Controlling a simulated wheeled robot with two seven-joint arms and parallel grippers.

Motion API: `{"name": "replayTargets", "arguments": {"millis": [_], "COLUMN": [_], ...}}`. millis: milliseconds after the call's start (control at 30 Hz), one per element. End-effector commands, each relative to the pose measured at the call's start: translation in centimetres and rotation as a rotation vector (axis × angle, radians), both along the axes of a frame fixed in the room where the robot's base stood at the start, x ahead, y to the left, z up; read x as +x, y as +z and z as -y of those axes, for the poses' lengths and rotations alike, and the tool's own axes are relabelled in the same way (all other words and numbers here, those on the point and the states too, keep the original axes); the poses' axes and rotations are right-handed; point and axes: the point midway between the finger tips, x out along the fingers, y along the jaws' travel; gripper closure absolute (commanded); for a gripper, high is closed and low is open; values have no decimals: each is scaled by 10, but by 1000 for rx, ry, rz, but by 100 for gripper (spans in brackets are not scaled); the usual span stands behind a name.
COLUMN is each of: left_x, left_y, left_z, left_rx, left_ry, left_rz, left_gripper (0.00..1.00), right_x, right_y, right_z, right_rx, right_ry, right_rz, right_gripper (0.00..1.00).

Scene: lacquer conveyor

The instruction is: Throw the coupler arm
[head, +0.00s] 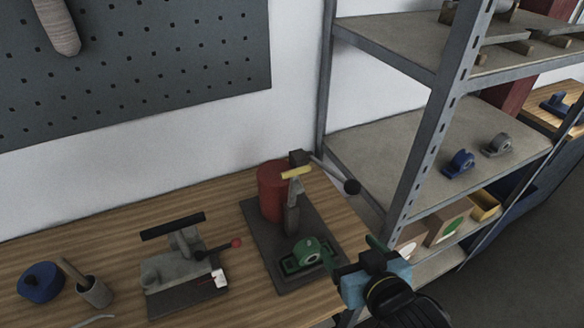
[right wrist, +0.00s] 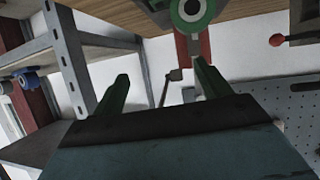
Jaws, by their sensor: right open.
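A press-like device stands on the wooden bench, with a red cylinder (head: 271,190), an upright grey post (head: 291,219) and a dark base plate (head: 262,250). A thin lever arm (head: 328,172) slants from its top down to the right and ends in a black ball (head: 352,187). A green clamp-like part (head: 306,253) sits at the front of the plate; it also shows in the right wrist view (right wrist: 207,8). My right gripper (head: 354,257) is open and empty, right of the green part and below the ball. In the wrist view its fingers (right wrist: 162,85) are apart. My left gripper is out of view.
A grey fixture (head: 177,262) with a red-knobbed lever (head: 236,243) stands left on the bench. A metal shelf post (head: 432,140) rises close on the right. A pegboard (head: 150,75) hangs behind.

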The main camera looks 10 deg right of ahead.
Motion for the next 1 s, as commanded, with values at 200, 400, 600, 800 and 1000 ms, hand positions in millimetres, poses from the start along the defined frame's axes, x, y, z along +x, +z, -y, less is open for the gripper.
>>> {"name": "replayTargets", "arguments": {"millis": [200, 400, 600, 800, 1000], "left_x": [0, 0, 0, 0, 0], "left_y": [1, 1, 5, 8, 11], "left_z": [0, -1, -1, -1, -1], "left_rx": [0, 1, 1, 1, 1], "left_ry": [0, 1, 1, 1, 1], "left_rz": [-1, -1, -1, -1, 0], "left_gripper": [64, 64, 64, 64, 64], "right_x": [17, 20, 42, 78, 113], "right_y": [66, 89, 91, 90, 89], "right_z": [-40, -55, -62, -74, -86], "right_rx": [94, 132, 132, 132, 132], "right_ry": [103, 149, 149, 149, 149], "right_rz": [315, 417, 422, 420, 418], "right_gripper": [24, 24, 24, 24, 24]}}
